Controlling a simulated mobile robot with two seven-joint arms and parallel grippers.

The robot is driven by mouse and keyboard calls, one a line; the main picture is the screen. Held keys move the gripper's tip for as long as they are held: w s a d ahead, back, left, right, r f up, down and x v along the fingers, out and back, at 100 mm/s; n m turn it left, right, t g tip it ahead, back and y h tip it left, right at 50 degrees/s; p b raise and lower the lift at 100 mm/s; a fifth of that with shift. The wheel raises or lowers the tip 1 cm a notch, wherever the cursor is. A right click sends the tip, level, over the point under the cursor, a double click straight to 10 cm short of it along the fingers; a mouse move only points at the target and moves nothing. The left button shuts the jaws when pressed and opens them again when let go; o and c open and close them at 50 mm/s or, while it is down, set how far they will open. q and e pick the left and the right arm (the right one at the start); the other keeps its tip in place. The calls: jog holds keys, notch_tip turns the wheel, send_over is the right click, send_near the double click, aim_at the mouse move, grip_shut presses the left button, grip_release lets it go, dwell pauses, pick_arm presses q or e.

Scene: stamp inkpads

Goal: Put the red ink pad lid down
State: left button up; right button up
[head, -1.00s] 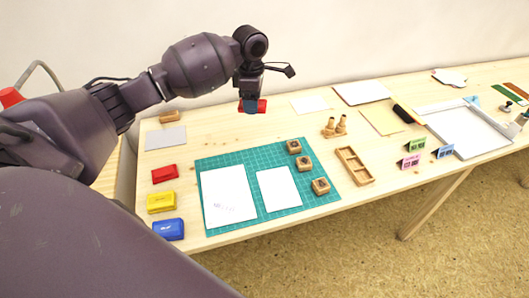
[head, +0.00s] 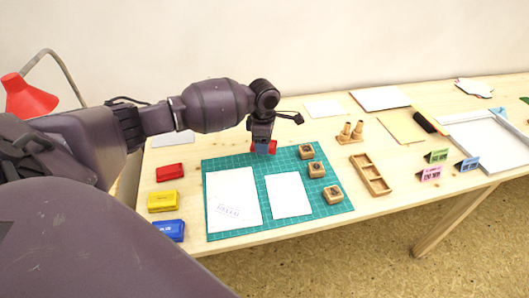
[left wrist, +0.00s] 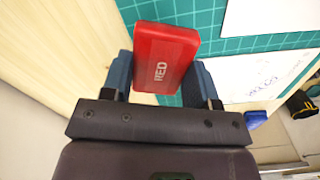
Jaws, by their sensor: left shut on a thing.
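My left gripper (head: 263,149) is shut on the red ink pad lid (head: 273,147), at the back edge of the green cutting mat. In the left wrist view the lid (left wrist: 167,57) sits between the two blue fingers, tilted slightly, with the word RED facing the camera. Whether it touches the mat or hangs above it, I cannot tell. The red ink pad (head: 170,172) lies on the table left of the mat, apart from the lid. My right gripper is not in view.
A yellow ink pad (head: 163,202) and a blue one (head: 170,230) lie in front of the red pad. The green mat (head: 264,229) bears two white sheets and several wooden stamps (head: 316,170). A wooden tray (head: 371,175) stands to the right. Bare table lies behind the mat.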

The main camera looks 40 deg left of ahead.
aim_at(264, 158)
pick_arm(q)
notch_tip(264, 158, down, 5)
jog(key=shift+r+b, duration=0.2)
jog(key=shift+b, duration=0.4)
jog(key=shift+r, duration=0.1)
jog(key=o, duration=0.9)
